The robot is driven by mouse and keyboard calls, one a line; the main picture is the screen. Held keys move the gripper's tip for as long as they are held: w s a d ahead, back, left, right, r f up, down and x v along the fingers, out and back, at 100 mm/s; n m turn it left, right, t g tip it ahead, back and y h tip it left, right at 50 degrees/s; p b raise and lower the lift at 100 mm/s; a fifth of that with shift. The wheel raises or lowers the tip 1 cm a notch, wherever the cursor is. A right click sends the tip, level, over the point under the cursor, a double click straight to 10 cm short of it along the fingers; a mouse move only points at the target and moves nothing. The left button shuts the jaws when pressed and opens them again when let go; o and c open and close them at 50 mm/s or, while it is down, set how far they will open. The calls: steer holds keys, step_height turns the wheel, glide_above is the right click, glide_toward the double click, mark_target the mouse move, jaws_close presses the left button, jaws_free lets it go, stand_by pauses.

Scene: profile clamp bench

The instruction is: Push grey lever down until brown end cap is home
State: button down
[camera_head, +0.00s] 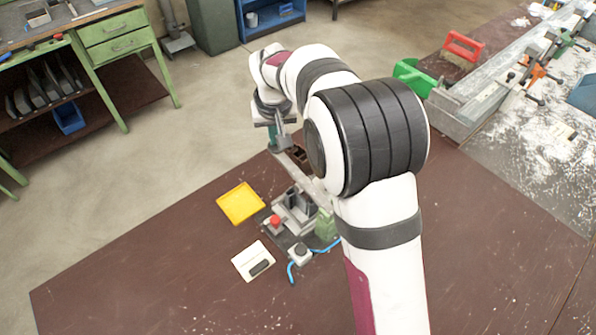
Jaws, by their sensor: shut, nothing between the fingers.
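My gripper (281,146) points down at the far end of a light grey bar, its fingers shut and empty. At this size I cannot tell whether it touches anything. The clamp fixture (292,212) stands on the brown bench top, with grey upright parts and a red knob (276,221). I cannot tell which grey part is the lever. A small dark brown piece (299,153) shows just right of the gripper; it may be the end cap, but its seating cannot be made out. My arm hides the right side of the fixture.
A yellow tray (240,203) lies left of the fixture. A white card with a dark block (253,261) and a small box with a blue cable (300,254) lie in front. The front and left bench top (150,275) is clear.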

steer(key=shift+f, duration=1.3)
steer(key=shift+r, duration=4.3)
steer(key=s+d+r+m+g, duration=0.1)
steer(key=s+d+r+m, duration=0.2)
steer(key=s+d, duration=0.65)
steer(key=s+d+f+m+g, duration=0.1)
steer(key=s+d+f+m, duration=0.1)
steer(key=s, duration=1)
steer(key=s+d+f+m+g+y, duration=0.1)
steer(key=s+d, duration=0.4)
steer(key=s, duration=0.8)
steer(key=f+m, duration=0.1)
steer(key=m, duration=0.1)
steer(key=shift+s+f+m, duration=0.15)
steer(key=shift+s+m, duration=0.15)
